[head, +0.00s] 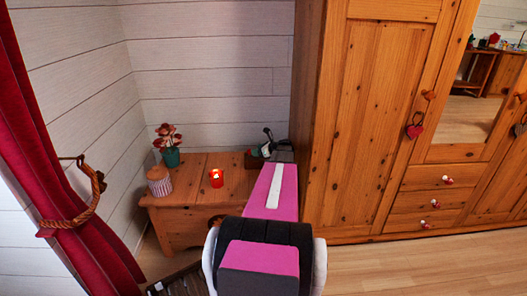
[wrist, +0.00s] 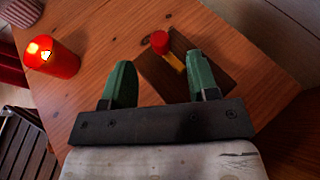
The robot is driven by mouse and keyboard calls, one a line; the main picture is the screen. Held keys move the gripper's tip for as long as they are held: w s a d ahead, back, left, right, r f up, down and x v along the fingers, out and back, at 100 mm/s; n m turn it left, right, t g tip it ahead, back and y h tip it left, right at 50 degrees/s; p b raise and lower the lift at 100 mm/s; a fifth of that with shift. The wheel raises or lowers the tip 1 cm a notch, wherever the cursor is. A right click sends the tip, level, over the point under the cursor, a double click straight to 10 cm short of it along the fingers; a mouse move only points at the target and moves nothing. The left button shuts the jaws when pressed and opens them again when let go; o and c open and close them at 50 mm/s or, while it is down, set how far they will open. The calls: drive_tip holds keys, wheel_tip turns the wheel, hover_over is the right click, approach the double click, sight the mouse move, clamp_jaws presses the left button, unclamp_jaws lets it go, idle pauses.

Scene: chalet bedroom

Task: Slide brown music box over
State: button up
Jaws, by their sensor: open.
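The brown music box (wrist: 215,66) is a small dark box with a red knob and a yellow part on top. It sits on the wooden chest top in the wrist view. My gripper (wrist: 160,72) is open, with its two green fingers apart. In the picture, the right finger overlaps the box and the left finger lies to its left. I cannot tell whether either finger touches it.
The wooden chest (head: 195,190) also holds a lit red candle (head: 216,178), a striped jar (head: 159,181) and a flower pot (head: 171,157), all left of the box. A tall wooden wardrobe (head: 375,120) stands close on the right.

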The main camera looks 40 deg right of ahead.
sight(250, 162)
drive_tip(key=shift+x, duration=3)
clamp_jaws()
